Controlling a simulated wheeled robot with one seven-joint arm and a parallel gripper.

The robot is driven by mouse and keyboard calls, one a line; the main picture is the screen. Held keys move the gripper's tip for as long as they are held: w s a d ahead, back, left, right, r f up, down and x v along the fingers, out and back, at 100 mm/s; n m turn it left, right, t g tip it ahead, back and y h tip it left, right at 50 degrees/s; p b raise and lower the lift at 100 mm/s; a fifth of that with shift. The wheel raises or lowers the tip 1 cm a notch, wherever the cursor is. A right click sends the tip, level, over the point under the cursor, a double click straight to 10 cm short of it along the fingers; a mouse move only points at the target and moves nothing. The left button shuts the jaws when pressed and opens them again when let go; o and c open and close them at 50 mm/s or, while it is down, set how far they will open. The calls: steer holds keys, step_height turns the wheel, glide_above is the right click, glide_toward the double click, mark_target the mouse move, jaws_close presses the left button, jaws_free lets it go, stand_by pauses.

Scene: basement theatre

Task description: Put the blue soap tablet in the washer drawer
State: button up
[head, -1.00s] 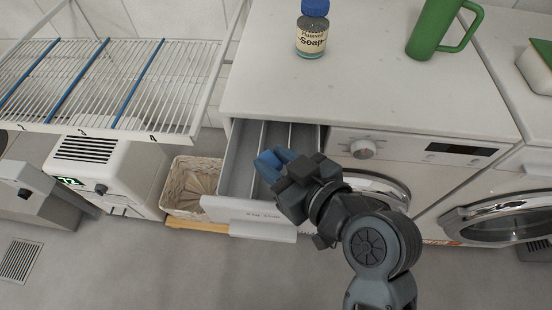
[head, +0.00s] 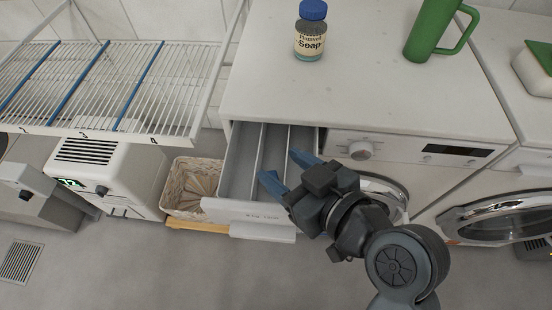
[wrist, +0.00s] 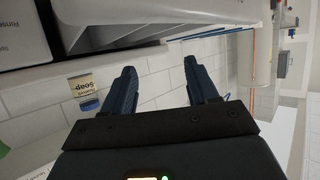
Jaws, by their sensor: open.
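The washer drawer (head: 262,212) is pulled out of the front of the left washer, with long compartments split by thin dividers. My gripper (head: 278,165) is over the right part of the drawer, its two blue fingers spread wide with nothing between them. In the wrist view, my gripper (wrist: 160,66) is also open and empty, with the drawer (wrist: 120,25) beyond the fingertips at the top. I cannot see the blue soap tablet in any view; part of the drawer's inside is hidden by my gripper.
A soap bottle with a blue cap (head: 311,32) and a green mug (head: 432,30) stand on the white washer top (head: 370,85). A wire rack (head: 100,85) and a wicker basket (head: 192,188) are at left. A second washer with its round door (head: 500,220) is at right.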

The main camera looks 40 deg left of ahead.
steer(key=v, duration=0.8)
steer(key=shift+d+r, duration=0.2)
steer(key=shift+d, duration=0.15)
steer(key=shift+s, duration=0.1)
steer(key=s+d+f+m+t+h, duration=0.2)
steer(key=d+f+m+t+h, duration=0.25)
steer(key=d, duration=0.35)
steer(key=s+d+f+m+t+h, duration=0.25)
steer(key=d+f+m, duration=0.3)
steer(key=d, duration=0.35)
steer(key=s+d+r+m+t+h, duration=0.2)
steer(key=s+d+r+h, duration=0.1)
steer(key=s, duration=0.4)
steer(key=s+d+r+m+t+h, duration=0.2)
steer(key=s+d+r+m+h, duration=0.1)
steer(key=s+d+r, duration=0.2)
steer(key=s+d, duration=0.2)
steer(key=s, duration=0.1)
steer(key=shift+d+t, duration=0.3)
steer(key=shift+r, duration=0.1)
